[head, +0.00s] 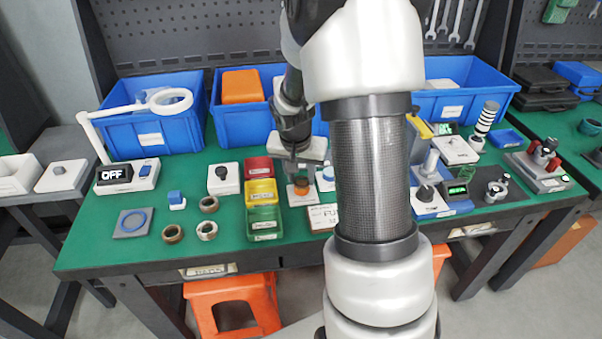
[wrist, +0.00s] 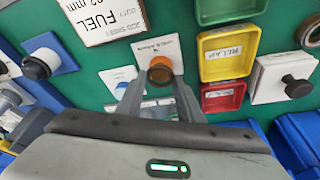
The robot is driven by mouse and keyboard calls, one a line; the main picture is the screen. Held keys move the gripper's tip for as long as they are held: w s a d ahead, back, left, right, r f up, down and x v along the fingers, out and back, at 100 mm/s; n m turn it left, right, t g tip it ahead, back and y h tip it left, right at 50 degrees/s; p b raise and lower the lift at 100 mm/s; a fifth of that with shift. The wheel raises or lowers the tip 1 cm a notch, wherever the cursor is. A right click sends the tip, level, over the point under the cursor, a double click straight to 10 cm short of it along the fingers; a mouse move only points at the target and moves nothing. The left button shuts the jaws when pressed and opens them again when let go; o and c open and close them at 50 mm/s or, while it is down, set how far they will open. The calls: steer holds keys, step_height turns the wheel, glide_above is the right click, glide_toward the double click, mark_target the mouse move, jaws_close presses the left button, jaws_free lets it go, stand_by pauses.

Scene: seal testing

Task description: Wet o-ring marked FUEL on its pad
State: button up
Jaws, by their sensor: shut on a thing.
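My gripper (wrist: 158,82) points down at a white block (wrist: 148,50) with a round orange-brown pad (wrist: 160,76). A dark brown ring-like thing (wrist: 159,63) lies between the fingertips, at the pad's top. The fingers are shut on it; any mark on it is too small to read. I cannot tell whether it presses on the pad. In the head view, my gripper (head: 301,172) is over the same orange pad (head: 303,185). A card reading FUEL (wrist: 105,18) lies beside the block; it shows partly behind my arm in the head view (head: 322,217).
Red (head: 259,168), yellow (head: 262,190) and green (head: 264,222) trays stand left of the pad. Several loose rings (head: 207,230) lie farther left. Blue bins (head: 155,132) line the back.

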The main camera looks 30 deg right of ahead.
steer(key=shift+f+b, duration=0.5)
steer(key=shift+b, duration=0.05)
stand_by(2.1)
steer(key=shift+r+p, duration=1.75)
steer(key=shift+r, duration=0.85)
